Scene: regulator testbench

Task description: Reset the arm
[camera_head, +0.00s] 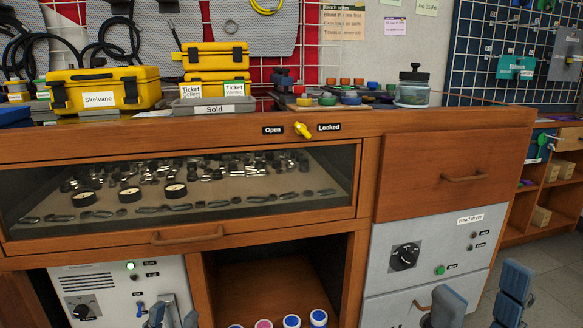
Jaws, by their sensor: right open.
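My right gripper (480,280) is at the lower right, in front of the bead dryer (432,246). Its two blue-grey fingers are spread wide with nothing between them. My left gripper (172,316) shows only in part at the bottom edge, in front of the white control panel (105,283). Its grey finger parts are cut off by the frame, and I cannot tell whether it is open or shut. The rest of both arms is out of view.
A wooden bench (225,252) with a glass-fronted drawer spans the view. A yellow lever (302,130) sits between "Open" and "Locked". Yellow cases (105,90), a grey "Sold" tray (212,106) and a lidded jar (412,88) stand on top. Small pots (291,321) stand in the lower opening.

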